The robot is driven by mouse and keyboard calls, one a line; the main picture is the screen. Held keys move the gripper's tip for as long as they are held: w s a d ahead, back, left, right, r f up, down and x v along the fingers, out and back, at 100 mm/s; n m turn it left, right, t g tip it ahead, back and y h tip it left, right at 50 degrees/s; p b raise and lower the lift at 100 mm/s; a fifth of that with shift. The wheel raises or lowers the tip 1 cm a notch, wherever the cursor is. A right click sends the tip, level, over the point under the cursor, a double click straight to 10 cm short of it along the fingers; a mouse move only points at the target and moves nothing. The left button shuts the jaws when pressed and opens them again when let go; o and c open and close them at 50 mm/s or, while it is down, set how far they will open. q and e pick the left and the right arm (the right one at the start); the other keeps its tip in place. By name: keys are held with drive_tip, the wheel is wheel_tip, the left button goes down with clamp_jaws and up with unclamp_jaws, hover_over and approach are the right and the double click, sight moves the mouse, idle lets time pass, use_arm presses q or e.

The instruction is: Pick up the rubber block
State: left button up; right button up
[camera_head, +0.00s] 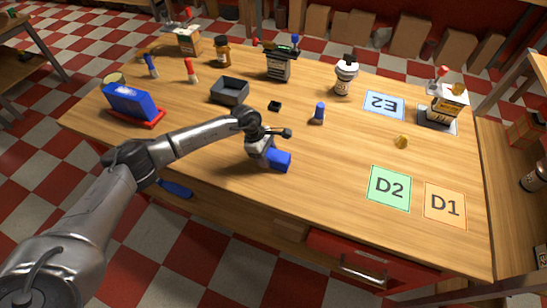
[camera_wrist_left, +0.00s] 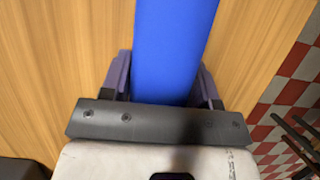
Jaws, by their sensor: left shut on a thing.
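A blue block (camera_head: 279,160), which looks like the rubber block, is in my left gripper (camera_head: 268,156) near the table's front edge. In the left wrist view the blue block (camera_wrist_left: 172,50) stands out between the two dark fingers of my left gripper (camera_wrist_left: 162,85), with a finger close on each side. The gripper is shut on it. I cannot tell whether the block touches the table or hangs just above it. My right gripper is in neither view.
A larger blue object (camera_head: 132,102) on a red base stands at the left. A dark open box (camera_head: 229,92), a small blue cylinder (camera_head: 319,112) and a white bottle (camera_head: 346,76) stand further back. Coloured mats E2 (camera_head: 384,104), D2 (camera_head: 390,187) and D1 (camera_head: 445,204) lie bare at the right.

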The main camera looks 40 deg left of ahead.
sight(273, 154)
use_arm(q)
drive_tip(key=c, duration=0.4)
drive_tip(key=shift+r, duration=0.1)
drive_tip(key=shift+r, duration=0.35)
drive_tip(key=r, duration=0.2)
drive_tip(key=d+r+p, duration=0.1)
drive_tip(key=r, duration=0.1)
drive_tip(key=shift+d+r+p, duration=0.3)
drive_tip(key=shift+d+r, duration=0.75)
drive_tip(key=shift+d, duration=0.75)
drive_tip(key=shift+d+r+p, duration=0.3)
drive_tip(key=shift+d+r, duration=0.7)
drive_tip(key=shift+d, duration=0.75)
drive_tip(key=shift+d+r+p, duration=0.3)
drive_tip(key=shift+d+r, duration=0.75)
drive_tip(key=shift+d, duration=0.75)
